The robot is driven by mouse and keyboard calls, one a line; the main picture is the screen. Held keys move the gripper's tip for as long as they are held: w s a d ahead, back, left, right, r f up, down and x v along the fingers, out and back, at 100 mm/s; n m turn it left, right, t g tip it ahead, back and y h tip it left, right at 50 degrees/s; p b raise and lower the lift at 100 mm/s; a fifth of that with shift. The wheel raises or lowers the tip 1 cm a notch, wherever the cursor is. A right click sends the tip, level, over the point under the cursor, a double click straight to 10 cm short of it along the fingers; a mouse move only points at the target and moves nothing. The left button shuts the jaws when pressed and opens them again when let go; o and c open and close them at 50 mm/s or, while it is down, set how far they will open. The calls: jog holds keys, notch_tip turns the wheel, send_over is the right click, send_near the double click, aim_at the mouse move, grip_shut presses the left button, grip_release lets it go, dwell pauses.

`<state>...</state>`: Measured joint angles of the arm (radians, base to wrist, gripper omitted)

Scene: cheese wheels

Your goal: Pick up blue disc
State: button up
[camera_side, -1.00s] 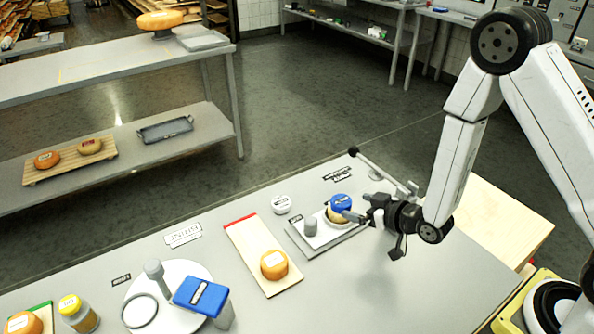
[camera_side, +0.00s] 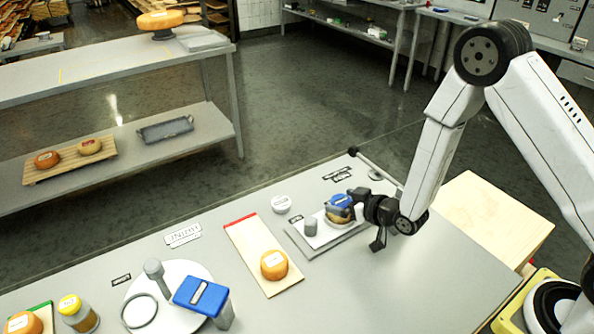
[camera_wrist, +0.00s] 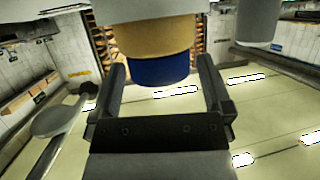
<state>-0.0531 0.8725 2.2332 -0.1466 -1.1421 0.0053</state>
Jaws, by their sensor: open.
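The blue disc (camera_side: 340,200) lies on top of a small orange-tan cheese wheel (camera_side: 338,217) on a white plate in the side view. In the wrist view the blue disc (camera_wrist: 158,70) shows against the tan cheese (camera_wrist: 155,38), between my two fingers. My gripper (camera_side: 350,207) is open, with its fingers at the near right side of the disc and cheese. In the wrist view the fingers (camera_wrist: 160,85) stand apart on either side of the disc, with a gap visible at each side.
A grey weight (camera_side: 310,228) stands left of the cheese on the same plate (camera_side: 325,236). A thin bar with a ball end (camera_side: 353,152) rises behind it. A wooden board (camera_side: 250,243) with an orange cheese (camera_side: 273,265) lies further left. The table at front right is clear.

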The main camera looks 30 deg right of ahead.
aim_at(345, 202)
jog(key=c, duration=1.3)
jog(key=shift+o, duration=0.2)
jog(key=shift+r, duration=0.1)
notch_tip(345, 202, up, 10)
dwell(0.5)
jog(key=shift+d, duration=0.1)
jog(key=shift+s+d+r+m+h, duration=0.4)
jog(key=shift+s+d+h, duration=0.1)
jog(key=shift+d, duration=0.25)
jog(key=shift+s+d+r+m+h, duration=0.35)
jog(key=shift+s+d, duration=0.1)
jog(key=shift+d, duration=0.35)
jog(key=shift+s+d+r+m+h, duration=0.4)
jog(key=shift+s+d+h, duration=0.1)
jog(key=shift+d, duration=0.25)
